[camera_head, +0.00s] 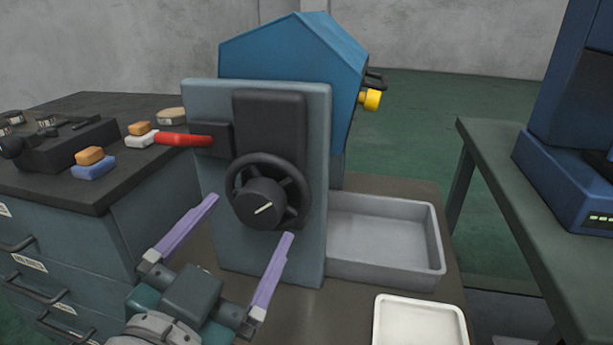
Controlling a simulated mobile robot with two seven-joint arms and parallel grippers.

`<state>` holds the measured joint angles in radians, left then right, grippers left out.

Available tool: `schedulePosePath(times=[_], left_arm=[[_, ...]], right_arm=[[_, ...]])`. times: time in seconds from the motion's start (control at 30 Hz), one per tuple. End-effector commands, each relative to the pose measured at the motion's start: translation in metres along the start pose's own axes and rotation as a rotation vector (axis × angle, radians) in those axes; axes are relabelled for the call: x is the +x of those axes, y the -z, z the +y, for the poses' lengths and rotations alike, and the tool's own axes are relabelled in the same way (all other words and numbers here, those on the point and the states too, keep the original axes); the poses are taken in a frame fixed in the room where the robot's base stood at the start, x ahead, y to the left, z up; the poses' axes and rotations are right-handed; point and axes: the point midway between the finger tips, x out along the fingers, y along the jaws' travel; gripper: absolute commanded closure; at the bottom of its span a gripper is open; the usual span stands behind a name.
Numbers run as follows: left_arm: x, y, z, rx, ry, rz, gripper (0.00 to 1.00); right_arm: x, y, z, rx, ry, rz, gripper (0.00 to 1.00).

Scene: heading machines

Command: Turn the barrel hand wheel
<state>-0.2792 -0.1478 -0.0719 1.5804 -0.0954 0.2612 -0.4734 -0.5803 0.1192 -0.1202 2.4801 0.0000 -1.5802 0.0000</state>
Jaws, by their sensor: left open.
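The barrel hand wheel (295,188) is a black spoked wheel with a dark round hub knob (259,204) that bears a pale line. It is mounted on the grey-blue front plate (207,120) of a blue machine (290,58). My left gripper (252,218) is open, its two purple fingers spread wide, one to the lower left of the wheel and one near its lower right edge. Nothing is held between the fingers. Whether the right finger touches the wheel cannot be told. My right gripper is not in view.
A red lever (184,140) sticks out left of the wheel. A grey tray (385,235) stands right of the machine, a white tray (420,322) in front. A dark cabinet (60,235) with small blocks stands left, another table (520,180) right.

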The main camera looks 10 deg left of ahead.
Motion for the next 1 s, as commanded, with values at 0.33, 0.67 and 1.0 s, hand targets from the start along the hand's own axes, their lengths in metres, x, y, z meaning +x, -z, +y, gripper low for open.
schedulePosePath(times=[0.33, 0.67, 1.0], left_arm=[[0.050, -0.001, 0.001, -0.002, 0.000, 0.000, 0.00], [0.055, -0.001, 0.000, -0.002, -0.001, -0.002, 0.00], [0.055, -0.001, 0.000, -0.002, -0.001, -0.002, 0.36]], right_arm=[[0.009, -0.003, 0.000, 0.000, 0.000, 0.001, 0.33], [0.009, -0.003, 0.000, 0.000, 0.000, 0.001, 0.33], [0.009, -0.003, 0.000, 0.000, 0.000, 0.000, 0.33]])
